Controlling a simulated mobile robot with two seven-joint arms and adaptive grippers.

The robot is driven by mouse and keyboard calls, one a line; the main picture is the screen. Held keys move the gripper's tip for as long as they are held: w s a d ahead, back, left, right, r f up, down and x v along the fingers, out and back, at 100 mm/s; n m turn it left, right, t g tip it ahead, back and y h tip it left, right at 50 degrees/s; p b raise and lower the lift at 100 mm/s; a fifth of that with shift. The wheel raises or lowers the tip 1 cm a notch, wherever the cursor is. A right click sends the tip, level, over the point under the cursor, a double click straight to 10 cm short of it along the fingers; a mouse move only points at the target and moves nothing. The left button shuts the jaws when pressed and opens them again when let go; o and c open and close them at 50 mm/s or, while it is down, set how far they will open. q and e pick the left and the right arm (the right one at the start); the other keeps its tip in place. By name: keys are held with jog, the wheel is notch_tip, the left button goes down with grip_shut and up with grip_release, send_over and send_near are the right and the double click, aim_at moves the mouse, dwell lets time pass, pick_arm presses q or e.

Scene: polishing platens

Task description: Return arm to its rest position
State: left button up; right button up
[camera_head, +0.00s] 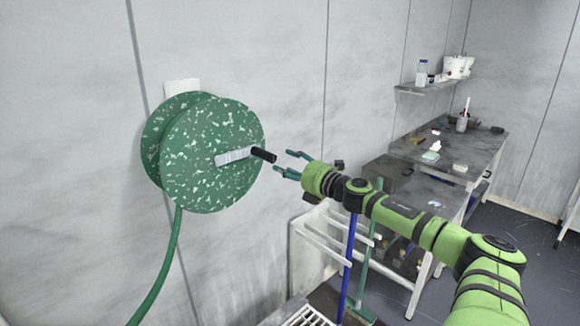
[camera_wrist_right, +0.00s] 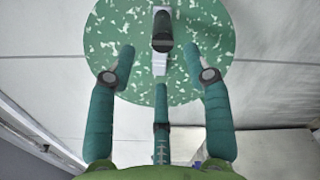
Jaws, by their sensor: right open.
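My right arm (camera_head: 400,213) is green with black bands and reaches from the lower right toward the wall in the head view. My right gripper (camera_head: 287,164) is open and empty. Its fingers are spread apart in the right wrist view (camera_wrist_right: 162,90). The fingertips are just right of the black handle grip (camera_head: 263,154) on a green speckled hose reel (camera_head: 205,185), with a gap between them in the head view. In the wrist view the grip (camera_wrist_right: 162,32) shows beyond the fingers. My left gripper is not in view.
A green hose (camera_head: 165,260) hangs from the reel. A white rack (camera_head: 318,240) with blue and green poles stands below my right arm. A dark workbench (camera_head: 450,150) with small items stands at the right, under a shelf (camera_head: 435,85) with bottles. Open floor (camera_head: 540,240) lies at far right.

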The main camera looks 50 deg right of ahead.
dwell(0.7)
jog(key=s+d+f+m+g+h, duration=0.15)
jog(key=s+f+m, duration=0.25)
jog(key=f, duration=0.7)
jog(key=s+d+f+m+g+h+b, duration=0.1)
jog(key=s+d+f+m+g, duration=0.15)
jog(key=f, duration=0.85)
jog(key=s+d+f+m+g+h, duration=0.15)
jog(key=s+f+m, duration=0.35)
jog(key=f, duration=0.7)
jog(key=s+a+f+m+g, duration=0.2)
jog(key=s+a+f, duration=0.35)
jog(key=f, duration=0.45)
jog(key=s+a+f+m+g, duration=0.2)
jog(key=s+a+f+g, duration=0.15)
jog(key=s+f, duration=0.5)
jog(key=s+a+f+m+g+y, duration=0.1)
jog(key=s+a+f+m+g, duration=0.1)
jog(key=s+a+f, duration=0.4)
jog(key=s+a+f+m+g+y+b, duration=0.1)
jog(key=s+a+f, duration=0.6)
jog(key=a, duration=0.8)
jog(key=s+a+f+m+g+y+b, duration=0.1)
jog(key=s+a+f+m+g+y, duration=0.2)
jog(key=s+a+f, duration=0.3)
jog(key=s+a, duration=0.4)
jog(key=a, duration=0.1)
jog(key=shift+f, duration=0.25)
